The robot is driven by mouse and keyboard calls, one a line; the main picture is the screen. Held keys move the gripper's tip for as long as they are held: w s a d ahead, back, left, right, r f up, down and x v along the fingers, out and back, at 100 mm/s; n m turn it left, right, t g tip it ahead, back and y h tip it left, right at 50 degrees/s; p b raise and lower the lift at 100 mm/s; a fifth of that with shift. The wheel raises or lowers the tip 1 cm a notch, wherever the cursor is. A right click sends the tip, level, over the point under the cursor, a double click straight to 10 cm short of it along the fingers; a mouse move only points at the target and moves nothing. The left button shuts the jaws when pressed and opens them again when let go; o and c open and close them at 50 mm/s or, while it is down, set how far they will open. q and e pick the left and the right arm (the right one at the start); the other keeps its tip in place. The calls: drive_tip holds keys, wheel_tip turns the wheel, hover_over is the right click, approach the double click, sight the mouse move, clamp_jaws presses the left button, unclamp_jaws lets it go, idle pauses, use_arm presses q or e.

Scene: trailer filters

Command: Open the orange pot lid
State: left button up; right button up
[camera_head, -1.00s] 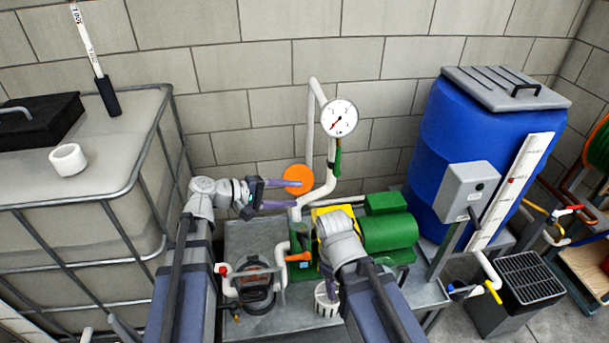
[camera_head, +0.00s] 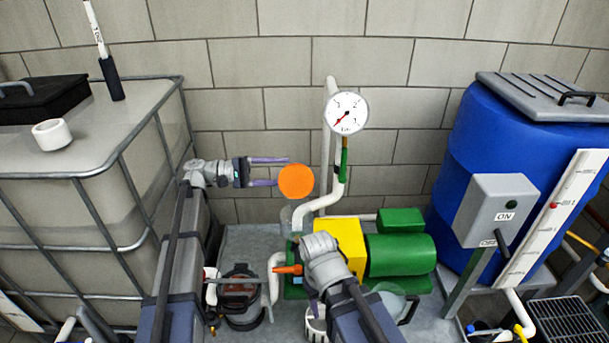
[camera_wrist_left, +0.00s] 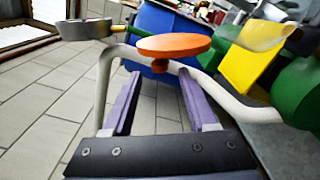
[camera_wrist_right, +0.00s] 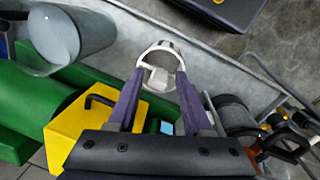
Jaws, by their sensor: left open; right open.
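The orange lid (camera_head: 295,181) is a round disc in front of the wall, left of the white pipe. In the left wrist view the lid (camera_wrist_left: 174,44) shows a small orange knob on its near side. My left gripper (camera_head: 279,172) is open and empty just left of the lid. In its wrist view the knob lies just beyond the gap between the fingertips; contact is unclear. A clear pot (camera_head: 291,216) stands below the lid, partly hidden; whether they touch is unclear. My right gripper (camera_wrist_right: 155,72) is open, with a white ring-shaped basket (camera_wrist_right: 160,50) beyond its fingertips.
A yellow and green pump (camera_head: 400,254) stands right of the pot. The white pipe with a pressure gauge (camera_head: 347,113) rises close beside the lid. A caged tank (camera_head: 110,225) is at left, a blue barrel (camera_head: 520,165) at right. Wall space above the lid is clear.

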sight(307, 171)
use_arm(q)
drive_tip(key=shift+s, duration=0.1)
drive_tip(key=d, duration=0.7)
drive_tip(key=shift+d, duration=0.4)
clamp_jaws()
idle(1.2)
